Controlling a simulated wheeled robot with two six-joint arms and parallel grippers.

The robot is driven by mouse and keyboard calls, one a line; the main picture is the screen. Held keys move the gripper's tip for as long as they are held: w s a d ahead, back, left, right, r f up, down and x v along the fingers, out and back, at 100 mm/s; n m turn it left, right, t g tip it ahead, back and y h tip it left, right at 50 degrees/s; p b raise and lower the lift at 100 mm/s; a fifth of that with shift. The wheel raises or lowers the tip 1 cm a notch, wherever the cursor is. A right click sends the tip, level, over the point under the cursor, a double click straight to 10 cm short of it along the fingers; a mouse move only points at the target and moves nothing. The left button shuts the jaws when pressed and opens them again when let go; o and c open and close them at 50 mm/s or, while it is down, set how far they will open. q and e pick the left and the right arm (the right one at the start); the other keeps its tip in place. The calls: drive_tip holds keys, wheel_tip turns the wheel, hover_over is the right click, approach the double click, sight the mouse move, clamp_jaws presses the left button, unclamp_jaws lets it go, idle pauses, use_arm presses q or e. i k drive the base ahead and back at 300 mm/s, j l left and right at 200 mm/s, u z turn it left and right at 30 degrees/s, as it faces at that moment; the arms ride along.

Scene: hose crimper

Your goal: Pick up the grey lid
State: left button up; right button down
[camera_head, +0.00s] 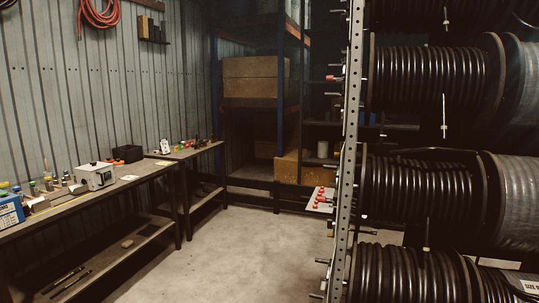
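I cannot make out a grey lid for certain in the head view. A pale grey box-shaped device (95,176) stands on the left workbench (75,205), with small bottles, jars and fittings (45,184) to its left. These small items are too small to tell apart, and one of them could be a lid. Neither of my grippers is in view.
Large black hose reels (420,185) on a perforated metal upright (352,150) fill the right side. A second bench (190,152) and shelving with cardboard boxes (250,80) stand behind. A blue box (10,212) sits at the left edge. The concrete floor (235,255) between is clear.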

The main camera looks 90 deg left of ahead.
sight(93, 166)
drive_tip(key=u, duration=4)
drive_tip(key=i+l+z, duration=0.25)
drive_tip(key=i, duration=0.25)
drive_tip(key=i+z, duration=0.35)
drive_tip(key=i, duration=1.6)
drive_tip(key=i+l, duration=0.1)
drive_tip(key=i, duration=1.9)
drive_tip(key=j+u, duration=0.05)
drive_tip(key=j, duration=0.05)
